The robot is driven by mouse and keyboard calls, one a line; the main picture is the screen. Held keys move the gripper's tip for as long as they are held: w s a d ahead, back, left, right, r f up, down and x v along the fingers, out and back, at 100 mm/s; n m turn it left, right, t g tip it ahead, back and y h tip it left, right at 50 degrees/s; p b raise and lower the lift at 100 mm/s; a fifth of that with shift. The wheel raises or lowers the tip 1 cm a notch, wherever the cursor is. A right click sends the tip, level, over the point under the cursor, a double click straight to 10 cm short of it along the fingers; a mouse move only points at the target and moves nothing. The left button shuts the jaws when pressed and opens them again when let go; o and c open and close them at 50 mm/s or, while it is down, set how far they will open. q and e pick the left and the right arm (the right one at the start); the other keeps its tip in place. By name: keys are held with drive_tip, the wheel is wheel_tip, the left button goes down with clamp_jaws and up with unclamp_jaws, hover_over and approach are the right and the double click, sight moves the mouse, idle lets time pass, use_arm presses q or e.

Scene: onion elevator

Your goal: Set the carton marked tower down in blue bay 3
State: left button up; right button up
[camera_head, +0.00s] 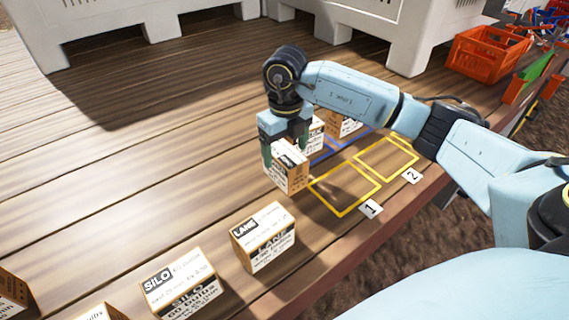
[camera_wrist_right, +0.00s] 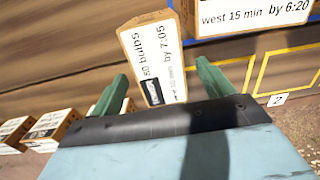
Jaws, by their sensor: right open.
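My right gripper (camera_head: 284,146) is open, pointing down around the top of a carton (camera_head: 289,178) beside yellow bay 1. In the right wrist view a carton (camera_wrist_right: 150,45) reading "by 7:05" stands between the open fingers (camera_wrist_right: 162,72); its name patch is too small to read. I cannot tell which carton is marked tower. Blue lines (camera_head: 327,152) show behind the yellow bays, partly hidden by my arm and cartons. No bay number 3 is legible. One carton (camera_head: 346,127) stands at the blue lines, another (camera_head: 316,131) beside it. My left gripper is not in view.
Yellow bay 1 (camera_head: 369,204) and yellow bay 2 (camera_head: 411,167) look empty. Cartons marked LANE (camera_head: 263,238) and SILO (camera_head: 180,283) stand nearer on the deck. White bins (camera_head: 110,22) stand behind; an orange crate (camera_head: 486,55) is at the far right. The deck edge runs along the right.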

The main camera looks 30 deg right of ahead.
drive_tip(key=f, duration=0.4)
drive_tip(key=shift+w+p, duration=0.2)
drive_tip(key=shift+p, duration=0.1)
drive_tip(key=c, duration=1.4)
drive_tip(key=shift+r, duration=0.1)
drive_tip(key=shift+c, duration=0.5)
drive_tip(key=shift+w+r, duration=0.1)
